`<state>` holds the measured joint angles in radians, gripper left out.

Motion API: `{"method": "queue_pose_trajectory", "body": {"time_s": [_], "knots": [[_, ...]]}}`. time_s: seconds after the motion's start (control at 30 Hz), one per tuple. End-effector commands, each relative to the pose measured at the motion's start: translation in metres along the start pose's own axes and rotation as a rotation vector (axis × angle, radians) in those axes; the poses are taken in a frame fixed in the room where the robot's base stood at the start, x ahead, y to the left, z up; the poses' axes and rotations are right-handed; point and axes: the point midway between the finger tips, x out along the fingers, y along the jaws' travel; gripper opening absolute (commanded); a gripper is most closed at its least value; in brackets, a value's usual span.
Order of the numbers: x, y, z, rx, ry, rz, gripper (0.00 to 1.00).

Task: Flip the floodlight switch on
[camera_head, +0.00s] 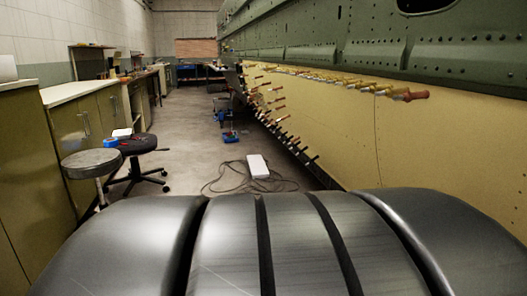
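I cannot make out a floodlight or its switch for sure in the head view. A white flat box (258,166) lies on the floor in the middle, with dark cable loops beside it. I cannot tell whether it belongs to the floodlight. My gripper is not in view.
A green and yellow riveted fuselage side (440,125) with rows of protruding fasteners (345,80) runs along the right. Cabinets (85,130), a round stool (92,163) and a wheeled black stool (138,144) line the left.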

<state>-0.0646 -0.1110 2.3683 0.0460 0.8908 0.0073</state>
Motion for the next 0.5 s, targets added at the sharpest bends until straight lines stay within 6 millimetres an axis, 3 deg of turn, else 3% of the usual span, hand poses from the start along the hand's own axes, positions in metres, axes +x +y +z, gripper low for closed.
{"method": "queue_pose_trajectory", "body": {"time_s": [0.07, 0.3, 0.5], "knots": [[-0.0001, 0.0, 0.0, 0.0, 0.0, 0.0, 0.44], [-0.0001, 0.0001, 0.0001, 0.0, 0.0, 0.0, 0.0], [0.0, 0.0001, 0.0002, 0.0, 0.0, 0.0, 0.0]]}}
